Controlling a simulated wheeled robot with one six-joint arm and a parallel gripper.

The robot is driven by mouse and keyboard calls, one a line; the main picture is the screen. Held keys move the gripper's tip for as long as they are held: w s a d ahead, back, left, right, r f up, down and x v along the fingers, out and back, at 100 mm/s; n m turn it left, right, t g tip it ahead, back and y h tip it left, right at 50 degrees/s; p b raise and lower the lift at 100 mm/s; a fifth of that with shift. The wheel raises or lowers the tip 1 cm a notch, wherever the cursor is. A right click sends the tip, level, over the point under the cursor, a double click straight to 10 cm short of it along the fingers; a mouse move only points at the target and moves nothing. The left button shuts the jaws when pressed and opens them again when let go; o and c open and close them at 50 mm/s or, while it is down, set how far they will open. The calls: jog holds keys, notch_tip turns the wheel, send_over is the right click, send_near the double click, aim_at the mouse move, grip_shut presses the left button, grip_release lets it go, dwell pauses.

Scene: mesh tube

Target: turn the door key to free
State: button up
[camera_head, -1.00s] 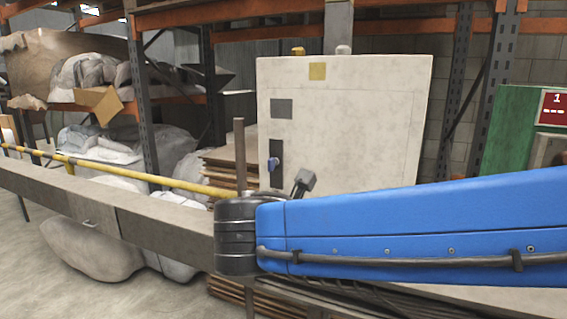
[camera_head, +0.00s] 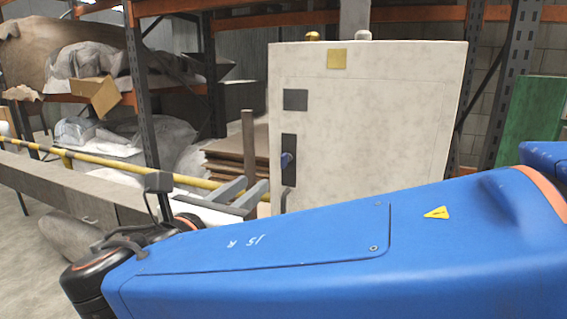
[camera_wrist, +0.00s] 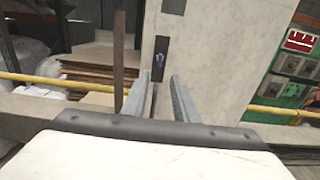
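In the wrist view the key (camera_wrist: 158,59) shows ahead, between and just beyond the fingertips. My gripper (camera_head: 253,184) is left of and slightly below the key in the head view. In the wrist view my gripper (camera_wrist: 159,77) has its two grey fingers apart, with nothing between them. The key's exact turn angle is too small to tell.
A yellow rail (camera_head: 100,163) and a grey beam (camera_head: 60,188) run in front of the cabinet. A thin upright post (camera_head: 248,150) stands left of it, by stacked boards (camera_head: 228,168). A green panel (camera_wrist: 290,85) is at the right.

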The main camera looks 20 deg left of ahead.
aim_at(281, 162)
jog(key=w, duration=1)
jog(key=w+d, duration=0.1)
jog(key=w, duration=0.4)
jog(key=shift+d, duration=0.1)
grip_shut()
